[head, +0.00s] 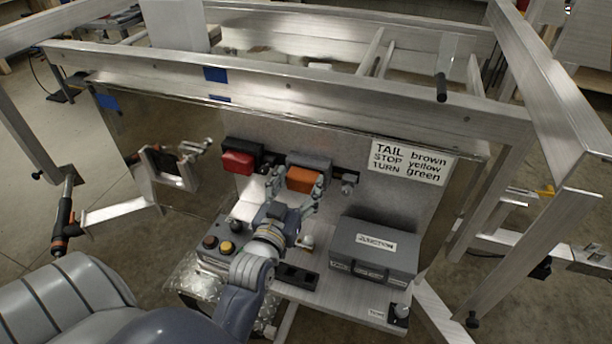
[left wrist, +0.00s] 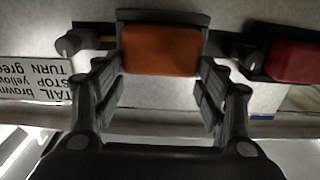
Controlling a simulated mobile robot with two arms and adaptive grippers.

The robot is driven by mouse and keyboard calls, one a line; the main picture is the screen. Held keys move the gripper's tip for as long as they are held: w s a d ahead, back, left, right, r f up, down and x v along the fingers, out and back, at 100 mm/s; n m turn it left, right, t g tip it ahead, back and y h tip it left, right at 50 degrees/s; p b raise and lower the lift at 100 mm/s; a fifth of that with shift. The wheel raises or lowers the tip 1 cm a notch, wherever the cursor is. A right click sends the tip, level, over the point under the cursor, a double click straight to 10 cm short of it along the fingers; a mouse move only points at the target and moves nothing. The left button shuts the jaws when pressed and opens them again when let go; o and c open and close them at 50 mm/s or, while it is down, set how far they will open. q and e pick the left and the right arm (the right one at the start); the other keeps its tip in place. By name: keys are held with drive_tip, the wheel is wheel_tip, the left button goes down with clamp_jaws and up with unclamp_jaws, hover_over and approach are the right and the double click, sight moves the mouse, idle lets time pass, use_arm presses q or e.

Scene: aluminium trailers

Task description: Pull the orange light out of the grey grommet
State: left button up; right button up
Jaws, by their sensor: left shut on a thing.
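The orange light (head: 305,180) sits in the grey grommet (head: 312,161) on the upright metal panel. In the left wrist view the orange light (left wrist: 160,52) faces me, with the dark rim of the grommet (left wrist: 160,16) along its top and sides. My left gripper (head: 296,184) is at the light, with one finger on each side; the left wrist view shows the fingers (left wrist: 160,72) at its left and right edges. It is shut on the light. The exact contact spots are hard to see. My right gripper is not in view.
A red light (head: 238,162) in a dark mount is close on the left. A grey junction box (head: 372,250) stands on the shelf at right, and a box with buttons (head: 217,248) at left. A wiring label (head: 410,161) is on the panel. Aluminium rails (head: 300,92) run above.

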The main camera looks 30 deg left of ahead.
use_arm(q)
drive_tip(key=shift+p+v, duration=0.4)
drive_tip(key=shift+v, duration=0.8)
drive_tip(key=shift+s, duration=0.1)
drive_tip(key=shift+s+d, duration=0.1)
drive_tip(key=shift+s, duration=0.35)
drive_tip(key=shift+s, duration=0.15)
drive_tip(key=shift+p+v, duration=1.1)
drive_tip(key=shift+v, duration=1.85)
